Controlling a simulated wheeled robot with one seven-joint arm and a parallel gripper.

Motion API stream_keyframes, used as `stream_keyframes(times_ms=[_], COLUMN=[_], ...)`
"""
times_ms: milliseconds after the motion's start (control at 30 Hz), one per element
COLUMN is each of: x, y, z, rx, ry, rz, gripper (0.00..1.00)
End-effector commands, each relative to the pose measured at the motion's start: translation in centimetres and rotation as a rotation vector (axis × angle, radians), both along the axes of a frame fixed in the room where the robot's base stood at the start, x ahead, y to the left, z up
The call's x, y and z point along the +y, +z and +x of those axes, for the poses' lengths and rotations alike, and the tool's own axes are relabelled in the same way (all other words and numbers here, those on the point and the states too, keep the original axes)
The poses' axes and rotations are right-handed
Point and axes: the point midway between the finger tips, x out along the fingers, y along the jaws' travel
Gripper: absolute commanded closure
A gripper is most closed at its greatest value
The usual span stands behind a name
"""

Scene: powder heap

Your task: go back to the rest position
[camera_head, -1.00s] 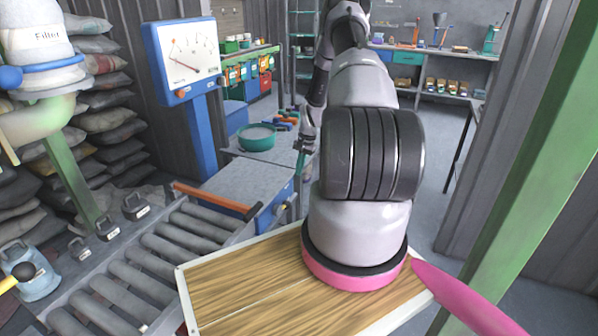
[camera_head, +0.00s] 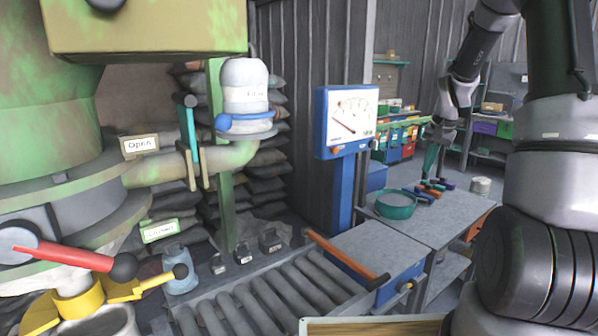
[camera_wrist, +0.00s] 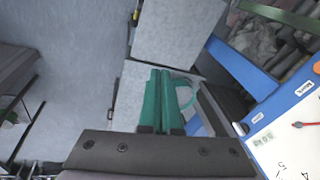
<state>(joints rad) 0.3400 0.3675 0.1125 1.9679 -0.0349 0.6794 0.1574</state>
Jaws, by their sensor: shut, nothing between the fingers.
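My gripper (camera_head: 430,160) hangs at the right of the head view, its teal fingers pointing down above the far side of the grey work table (camera_head: 455,212). In the wrist view the two teal fingers (camera_wrist: 159,82) lie side by side, shut, with nothing between them. My arm reaches up along the right edge of the head view. A teal bowl (camera_head: 396,205) stands on the table, left of and below the gripper. Part of its rim shows beside the fingers in the wrist view (camera_wrist: 188,93).
A dial scale (camera_head: 346,122) on a blue post stands left of the table. A roller conveyor (camera_head: 265,296) runs in front. A large green machine with a red lever (camera_head: 70,256) fills the left. Several coloured-handled tools (camera_head: 432,188) lie behind the bowl.

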Motion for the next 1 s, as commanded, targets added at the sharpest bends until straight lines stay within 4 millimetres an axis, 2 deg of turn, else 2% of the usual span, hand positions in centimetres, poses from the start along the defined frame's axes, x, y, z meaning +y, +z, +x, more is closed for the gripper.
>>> stream_keyframes(times_ms=[33, 200, 400, 500, 633, 800, 900, 1000], x=[1.2, 4.8, 8.6, 10.3, 12.1, 13.7, 14.3, 14.5], y=[2.7, 9.3, 15.2, 17.2, 19.1, 20.1, 20.1, 20.1], z=[-1.1, -5.7, -12.2, -15.7, -20.5, -25.7, -27.7, -28.8], rx=[-0.029, -0.098, -0.186, -0.231, -0.291, -0.356, -0.382, -0.395], ry=[0.021, 0.076, 0.139, 0.170, 0.212, 0.261, 0.280, 0.291], rz=[-0.013, -0.036, -0.050, -0.051, -0.046, -0.031, -0.025, -0.019], gripper=[1.00, 1.00, 1.00, 1.00, 1.00, 1.00, 1.00, 1.00])
